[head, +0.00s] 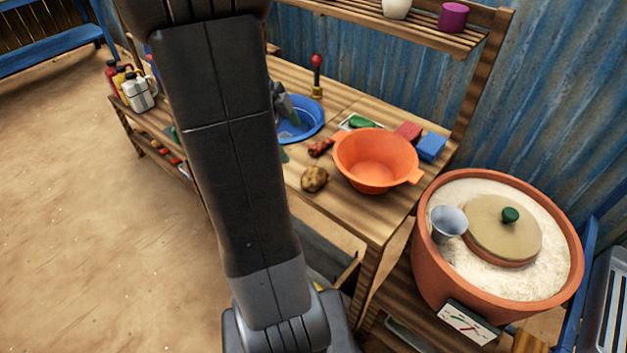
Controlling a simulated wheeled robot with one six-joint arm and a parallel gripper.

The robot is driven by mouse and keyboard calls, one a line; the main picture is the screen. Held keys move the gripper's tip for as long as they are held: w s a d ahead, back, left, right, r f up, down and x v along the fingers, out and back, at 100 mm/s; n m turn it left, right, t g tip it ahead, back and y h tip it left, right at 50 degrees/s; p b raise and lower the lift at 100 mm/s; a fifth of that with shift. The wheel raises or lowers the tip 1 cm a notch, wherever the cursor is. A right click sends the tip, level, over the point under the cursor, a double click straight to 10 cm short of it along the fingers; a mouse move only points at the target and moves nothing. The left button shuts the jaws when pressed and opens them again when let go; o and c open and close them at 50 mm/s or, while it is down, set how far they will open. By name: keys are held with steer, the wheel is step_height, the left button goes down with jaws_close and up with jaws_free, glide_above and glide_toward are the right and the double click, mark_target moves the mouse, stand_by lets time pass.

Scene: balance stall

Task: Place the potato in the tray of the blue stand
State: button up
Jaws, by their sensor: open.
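The potato (314,179), brown and lumpy, lies on the wooden bench top left of the orange bowl. Part of my gripper (281,97), grey, shows beside my arm, above the blue basin (304,125). The rest of it is hidden behind my arm. It is open, up and to the left of the potato and apart from it. A blue frame (582,252) with a grey slotted piece (608,305) is cut off at the right edge. I cannot tell whether it is the blue stand with its tray.
The orange bowl (378,160), a red block (408,131) and a blue block (432,146) stand right of the potato. A red-knobbed lever (317,68) rises behind. A large clay pot (440,282) stands at the right. Bottles (139,92) are on a shelf left.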

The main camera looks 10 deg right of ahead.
mark_target(311, 172)
steer(key=x, duration=0.8)
steer(key=shift+f, duration=0.2)
steer(key=shift+s+x, duration=0.15)
steer(key=shift+x, duration=1.2)
steer(key=shift+s+x, duration=0.15)
steer(key=shift+x, duration=1.2)
steer(key=c, duration=1.2)
